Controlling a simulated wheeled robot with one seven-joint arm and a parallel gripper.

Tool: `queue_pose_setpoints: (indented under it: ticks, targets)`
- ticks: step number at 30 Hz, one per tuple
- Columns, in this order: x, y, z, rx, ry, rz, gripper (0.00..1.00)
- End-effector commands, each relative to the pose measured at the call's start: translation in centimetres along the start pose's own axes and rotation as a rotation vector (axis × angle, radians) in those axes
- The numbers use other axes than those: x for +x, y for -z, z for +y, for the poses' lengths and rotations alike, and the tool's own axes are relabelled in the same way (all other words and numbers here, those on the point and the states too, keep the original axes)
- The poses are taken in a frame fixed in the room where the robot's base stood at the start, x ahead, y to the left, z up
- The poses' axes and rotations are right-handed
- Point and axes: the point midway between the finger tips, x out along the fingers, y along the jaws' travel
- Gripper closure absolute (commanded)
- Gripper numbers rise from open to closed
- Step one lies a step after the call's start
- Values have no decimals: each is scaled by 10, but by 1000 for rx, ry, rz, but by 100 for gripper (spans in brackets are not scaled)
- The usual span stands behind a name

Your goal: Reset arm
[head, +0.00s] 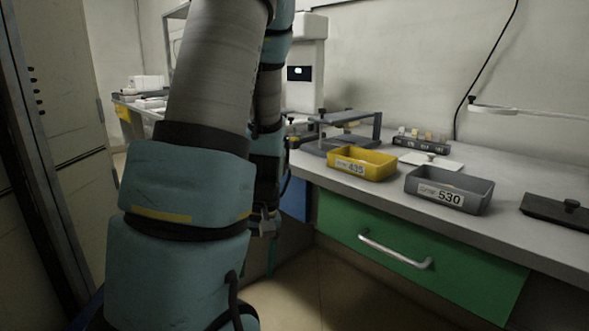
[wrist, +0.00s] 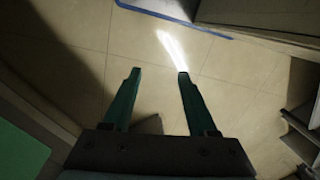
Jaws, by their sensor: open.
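My gripper (wrist: 158,74) shows in the wrist view with two teal fingers spread apart and nothing between them. It points down at the tiled floor. In the head view, my arm stands large in the left half, and my gripper (head: 268,250) hangs low, partly hidden behind the arm, in front of the workbench (head: 520,175). It is apart from the bench.
On the bench are a yellow bin (head: 362,163) labelled 435, a grey bin (head: 448,190) labelled 530, a dark lidded tray (head: 560,210) and a small rack (head: 420,147). Below is a green drawer (head: 400,255) with a metal handle. A tall cabinet (head: 55,100) stands left.

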Motion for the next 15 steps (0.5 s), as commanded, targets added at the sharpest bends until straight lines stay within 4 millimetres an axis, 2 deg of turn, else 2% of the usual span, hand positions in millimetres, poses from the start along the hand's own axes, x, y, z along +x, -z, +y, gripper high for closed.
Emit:
queue_pose_setpoints:
  ticks: [6, 15]
  targets:
    - [-22, -7, 6, 129, -107, 96, 42]
    - [-48, -14, 6, 259, -138, 222, 42]
